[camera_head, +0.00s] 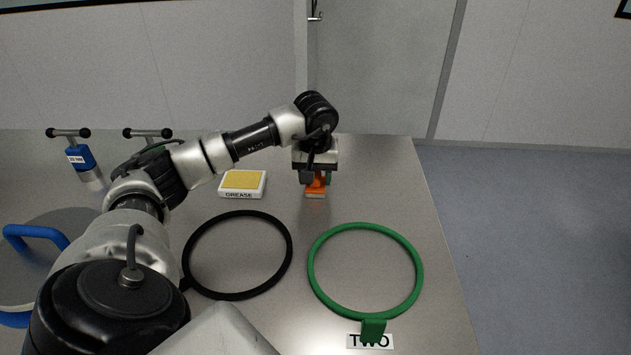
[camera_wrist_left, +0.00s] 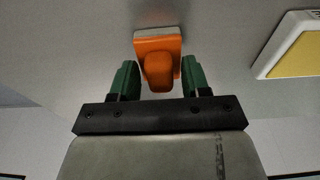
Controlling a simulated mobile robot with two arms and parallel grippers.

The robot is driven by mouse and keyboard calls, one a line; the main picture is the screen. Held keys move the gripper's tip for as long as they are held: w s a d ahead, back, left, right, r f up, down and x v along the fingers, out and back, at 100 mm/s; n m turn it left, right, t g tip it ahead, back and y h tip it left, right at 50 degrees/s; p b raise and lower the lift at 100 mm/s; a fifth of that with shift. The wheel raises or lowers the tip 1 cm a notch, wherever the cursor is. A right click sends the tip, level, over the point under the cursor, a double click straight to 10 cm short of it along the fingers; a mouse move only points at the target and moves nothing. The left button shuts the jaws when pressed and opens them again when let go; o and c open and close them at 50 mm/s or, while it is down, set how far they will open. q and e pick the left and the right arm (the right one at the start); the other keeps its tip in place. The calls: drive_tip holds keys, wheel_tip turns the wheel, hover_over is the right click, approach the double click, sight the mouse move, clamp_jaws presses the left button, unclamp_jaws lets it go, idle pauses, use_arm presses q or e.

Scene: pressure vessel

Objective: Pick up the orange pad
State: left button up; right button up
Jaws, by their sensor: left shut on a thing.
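The orange pad (camera_head: 316,188) is an orange block with a raised handle and a pale layer beneath, toward the far right of the table. My left gripper (camera_head: 315,179) reaches down over it from above. In the left wrist view, the pad (camera_wrist_left: 158,45) shows with its handle between the green fingers of my left gripper (camera_wrist_left: 159,78), which is shut on it. I cannot tell whether the pad's underside touches the table. My right gripper is not in view.
A yellow-topped grease tray (camera_head: 242,181) stands left of the pad. A black ring (camera_head: 289,245) and a green ring (camera_head: 418,262) lie nearer, the green one by a "TWO" label (camera_head: 354,342).

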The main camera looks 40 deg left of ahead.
sight(318, 175)
use_arm(q)
drive_tip(key=shift+r, duration=0.5)
drive_tip(key=r, duration=0.2)
drive_tip(key=d+r, duration=0.1)
drive_tip(key=shift+s+r, duration=0.15)
drive_tip(key=shift+r, duration=0.25)
drive_tip(key=s+d+r, duration=0.4)
drive_tip(key=d+r, duration=0.2)
drive_tip(key=d, duration=0.3)
drive_tip(key=shift+s+d+p, duration=0.3)
drive_tip(key=shift+s+p, duration=0.05)
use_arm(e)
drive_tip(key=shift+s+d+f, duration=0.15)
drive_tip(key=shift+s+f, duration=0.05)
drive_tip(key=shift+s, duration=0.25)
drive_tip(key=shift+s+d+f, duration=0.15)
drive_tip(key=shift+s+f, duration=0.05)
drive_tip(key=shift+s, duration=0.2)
use_arm(q)
drive_tip(key=shift+r, duration=0.1)
drive_tip(key=o, duration=0.3)
drive_tip(key=shift+c, duration=1.1)
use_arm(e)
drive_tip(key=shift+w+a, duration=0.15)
